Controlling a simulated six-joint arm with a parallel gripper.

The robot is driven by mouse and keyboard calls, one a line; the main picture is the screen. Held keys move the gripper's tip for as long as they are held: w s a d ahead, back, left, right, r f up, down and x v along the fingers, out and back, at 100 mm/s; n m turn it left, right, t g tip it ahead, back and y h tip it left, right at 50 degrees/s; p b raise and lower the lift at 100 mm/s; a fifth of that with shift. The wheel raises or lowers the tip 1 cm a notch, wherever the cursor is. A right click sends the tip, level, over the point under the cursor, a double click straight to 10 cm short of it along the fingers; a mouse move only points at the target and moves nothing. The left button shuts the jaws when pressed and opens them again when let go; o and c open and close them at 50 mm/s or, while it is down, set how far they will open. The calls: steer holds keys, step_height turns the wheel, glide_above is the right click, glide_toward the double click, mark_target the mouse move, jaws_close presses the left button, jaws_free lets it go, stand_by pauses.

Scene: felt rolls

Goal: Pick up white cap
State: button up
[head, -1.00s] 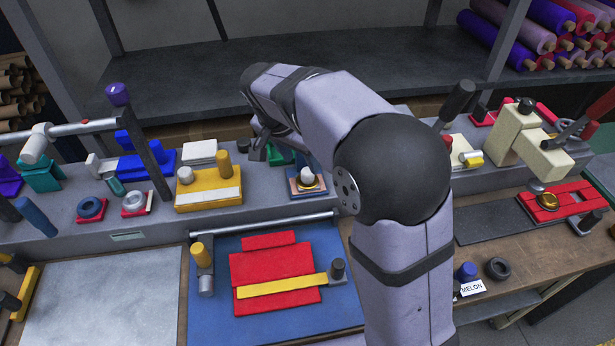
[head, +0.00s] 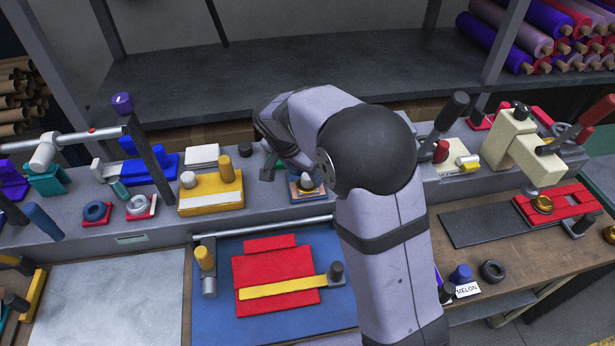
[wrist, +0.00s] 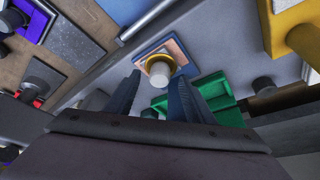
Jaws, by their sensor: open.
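The white cap (head: 306,182) stands upright in a golden ring on a small square plate (head: 296,197), blue and pale orange, on the grey raised ledge. In the wrist view the cap (wrist: 160,74) shows ahead, in the gap between my fingertips. My gripper (wrist: 157,84) is open and empty, with one dark finger on each side of the line to the cap.
A green block (wrist: 213,98) lies right beside the plate. A yellow block with pegs (head: 210,203) stands to its left. A metal rail (head: 265,228) and a blue mat with red felt (head: 230,325) lie in front. A black peg (head: 245,150) is behind left.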

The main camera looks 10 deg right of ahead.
steer(key=shift+w+d+f, duration=0.15)
steer(key=shift+d+f, duration=0.05)
steer(key=shift+f, duration=0.4)
steer(key=shift+c, duration=0.3)
jaws_close()
steer(key=shift+r, duration=0.2)
steer(key=shift+r+b, duration=0.45)
steer(key=shift+r, duration=0.1)
step_height(320, 180, up, 2)
steer(key=shift+w+b, duration=0.1)
steer(key=shift+b, duration=0.45)
steer(key=s+a+b, duration=0.7)
steer(key=s+a, duration=0.5)
steer(key=s, duration=0.1)
steer(key=shift+a, duration=0.4)
